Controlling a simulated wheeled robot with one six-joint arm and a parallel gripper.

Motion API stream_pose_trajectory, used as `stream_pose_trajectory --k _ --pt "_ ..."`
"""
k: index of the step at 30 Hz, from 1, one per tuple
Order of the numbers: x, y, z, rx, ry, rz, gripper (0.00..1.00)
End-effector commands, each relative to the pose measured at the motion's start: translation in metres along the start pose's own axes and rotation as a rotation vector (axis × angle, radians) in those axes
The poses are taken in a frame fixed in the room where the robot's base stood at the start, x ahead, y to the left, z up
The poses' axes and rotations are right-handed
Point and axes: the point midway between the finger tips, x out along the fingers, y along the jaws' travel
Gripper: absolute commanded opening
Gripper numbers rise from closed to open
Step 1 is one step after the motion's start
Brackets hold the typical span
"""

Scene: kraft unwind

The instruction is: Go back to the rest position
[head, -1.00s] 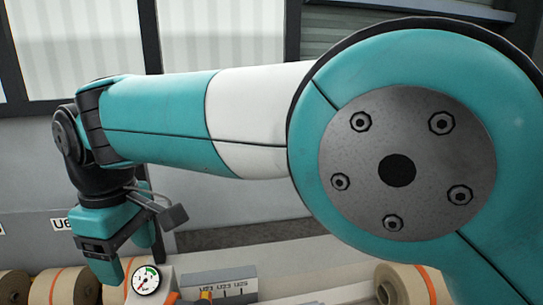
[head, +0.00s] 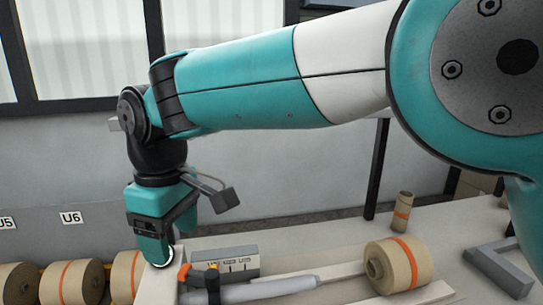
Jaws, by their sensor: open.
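My gripper (head: 158,262) hangs at the end of my teal and white arm at the left of the head view, pointing down. Its fingers are seen edge-on and overlap the round gauge (head: 167,257), which is mostly hidden behind them. I see nothing held in it. Whether the fingers touch the gauge or only pass in front of it, I cannot tell.
Brown kraft rolls with orange bands (head: 68,281) stand at the lower left. A larger roll (head: 400,264) lies on the bench at right, with a small upright roll (head: 403,212) behind it. A grey labelled block (head: 225,262) and a grey bracket (head: 500,268) also stand there.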

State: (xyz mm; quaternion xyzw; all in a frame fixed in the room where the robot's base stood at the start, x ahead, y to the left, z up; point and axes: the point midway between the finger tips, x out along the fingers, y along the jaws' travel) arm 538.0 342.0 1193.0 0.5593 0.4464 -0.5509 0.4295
Motion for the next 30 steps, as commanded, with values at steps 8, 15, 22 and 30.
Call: stream_pose_trajectory --k 8,15,22,30 --pt "-0.02 0.029 0.076 0.135 0.044 -0.022 0.68" --pt "-0.029 0.025 0.198 0.363 0.132 -0.075 0.68" --pt "-0.011 -0.03 0.293 0.605 0.24 -0.149 0.68" --pt "0.005 -0.065 0.32 0.712 0.291 -0.189 0.68"
